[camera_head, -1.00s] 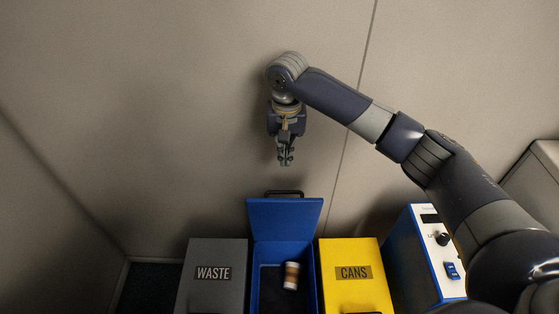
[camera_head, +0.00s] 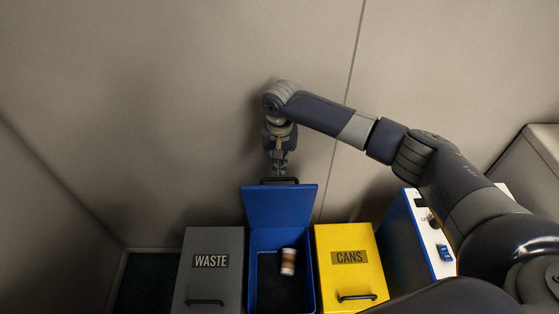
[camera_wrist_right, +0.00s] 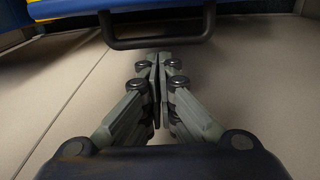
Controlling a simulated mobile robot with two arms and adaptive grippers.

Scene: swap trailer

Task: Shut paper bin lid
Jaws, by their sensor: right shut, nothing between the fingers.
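The blue paper bin (camera_head: 311,265) stands between two other bins with its blue lid (camera_head: 278,207) raised upright against the wall side. A dark handle (camera_head: 279,181) sits on the lid's top edge; it also shows in the right wrist view (camera_wrist_right: 157,42). A cup (camera_head: 288,262) with a brown band lies inside the bin. My right gripper (camera_head: 279,173) is shut and empty, pointing down just behind the lid's handle. In the right wrist view the fingertips (camera_wrist_right: 157,60) are close together just short of the handle. Contact cannot be told. My left gripper is not in view.
A grey WASTE bin (camera_head: 212,280) stands on the left and a yellow CANS bin (camera_head: 349,275) on the right, both with lids shut. A blue and white box with controls (camera_head: 428,238) is further right. The pale wall (camera_head: 180,100) is close behind.

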